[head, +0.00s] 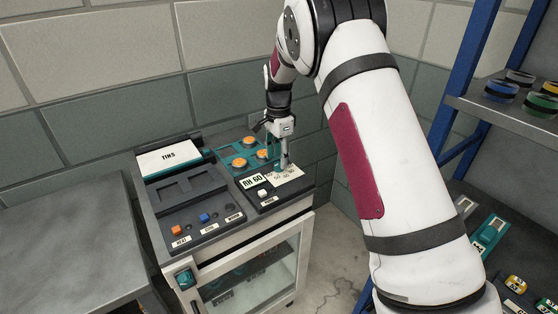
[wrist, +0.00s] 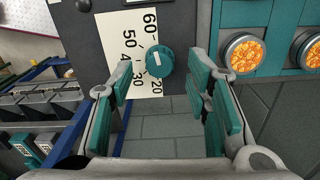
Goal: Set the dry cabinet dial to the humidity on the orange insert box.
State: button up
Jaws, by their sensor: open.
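The dry cabinet (head: 245,262) stands against the wall, with controls on its dark top. Its dial (wrist: 160,61) is a round teal knob with a white mark, beside a white scale card (wrist: 120,62) numbered 20 to 60. The mark points left in the wrist view, roughly towards 40; I cannot read it exactly. My gripper (wrist: 161,72) is open and empty, its two teal-padded fingers on either side of the dial; contact cannot be told. In the head view, my gripper (head: 283,163) is over the scale card and mostly hides the dial. I cannot identify an orange insert box.
A display (head: 252,181) seems to read RH 60. A TINS card (head: 168,157) and orange, blue and white buttons are on the cabinet top. A grey table (head: 70,240) stands left; a shelf (head: 505,107) with tins right.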

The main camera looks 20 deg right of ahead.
jog(key=shift+f, duration=1.15)
grip_shut()
